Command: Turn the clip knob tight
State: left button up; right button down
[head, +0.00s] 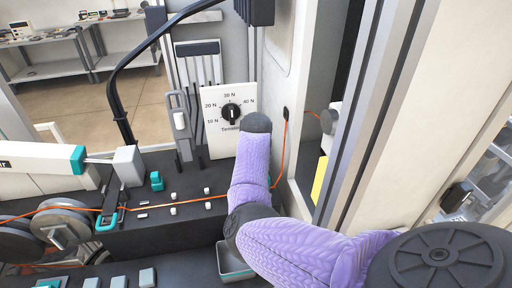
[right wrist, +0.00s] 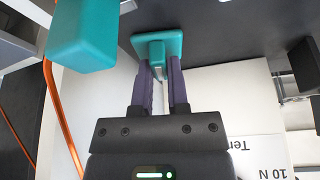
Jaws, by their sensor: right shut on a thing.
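In the right wrist view, my right gripper (right wrist: 161,85) is shut on the teal clip knob (right wrist: 160,52), a small teal piece standing on a teal plate against a dark surface. Its two fingers lie on either side of the knob. In the head view, my purple right arm reaches up from the lower right and hides the gripper's fingers and the held knob. I cannot tell how tight the knob is. Orange wire (head: 180,205) runs across the dark deck; it also shows in the right wrist view (right wrist: 61,112). My left gripper is not in view.
A white tension panel (head: 220,143) with a black dial (head: 231,113) stands just behind my right arm. A larger teal block (right wrist: 80,35) is close left of the fingers in the wrist view. Metal spools (head: 68,219) sit at the left. A tall frame post (head: 368,110) stands at the right.

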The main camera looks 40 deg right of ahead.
jog(key=shift+r+n+p, duration=0.25)
jog(key=shift+n+p, duration=0.25)
jog(key=shift+p, duration=0.2)
jog(key=shift+f+n+t+y+p, duration=0.15)
jog(key=shift+n+t+y+p, duration=0.15)
jog(key=shift+n+p, duration=0.35)
jog(key=c, duration=0.6)
grip_release()
jog(key=shift+s+r, duration=0.1)
jog(key=shift+r, duration=0.25)
jog(key=p+v, duration=0.3)
jog(key=v, duration=0.6)
